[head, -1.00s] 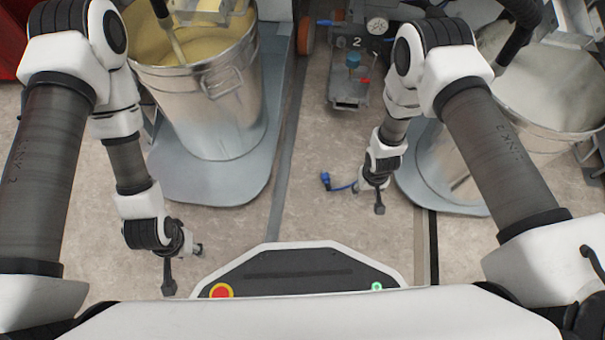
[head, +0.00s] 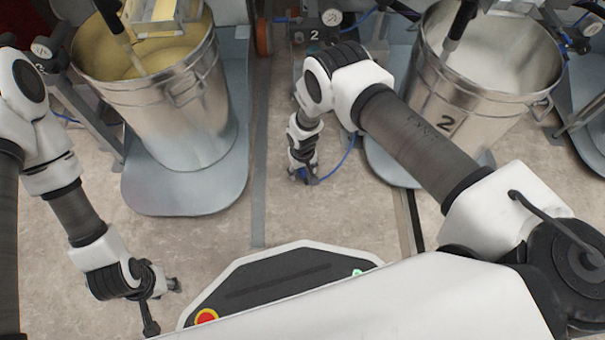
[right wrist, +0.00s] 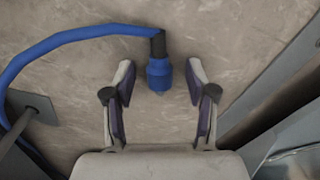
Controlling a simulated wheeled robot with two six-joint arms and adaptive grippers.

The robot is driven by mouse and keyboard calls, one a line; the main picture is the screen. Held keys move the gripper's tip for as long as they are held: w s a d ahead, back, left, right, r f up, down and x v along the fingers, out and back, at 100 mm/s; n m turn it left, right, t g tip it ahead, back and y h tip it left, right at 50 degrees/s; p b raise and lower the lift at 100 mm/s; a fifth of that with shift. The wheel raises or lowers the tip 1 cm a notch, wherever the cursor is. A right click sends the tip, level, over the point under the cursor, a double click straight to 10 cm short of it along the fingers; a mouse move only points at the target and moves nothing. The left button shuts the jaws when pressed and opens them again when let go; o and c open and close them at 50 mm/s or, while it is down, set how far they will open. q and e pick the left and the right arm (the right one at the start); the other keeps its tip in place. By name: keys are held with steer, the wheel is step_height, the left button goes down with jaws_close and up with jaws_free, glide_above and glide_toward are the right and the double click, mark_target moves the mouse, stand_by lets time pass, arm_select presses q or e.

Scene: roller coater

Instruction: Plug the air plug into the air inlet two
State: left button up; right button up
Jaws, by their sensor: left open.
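The blue air plug (right wrist: 158,76) hangs from a blue hose (right wrist: 70,36) in the right wrist view. It lies between the spread fingers of my right gripper (right wrist: 161,68), with clear gaps on both sides. In the head view my right gripper (head: 303,178) is low over the floor, and the hose (head: 342,160) curves away to its right. The plug is largely hidden there. The station marked 2 (head: 314,35) stands beyond my right arm, which hides the air inlet below it. My left gripper (head: 163,305) is open and empty at the lower left.
A bucket with yellow content (head: 190,100) stands on a grey base (head: 150,195) at the left. Another bucket, marked 2 (head: 470,105), stands at the right. A gauge (head: 332,17) sits at the back.

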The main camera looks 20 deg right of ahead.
jaws_close()
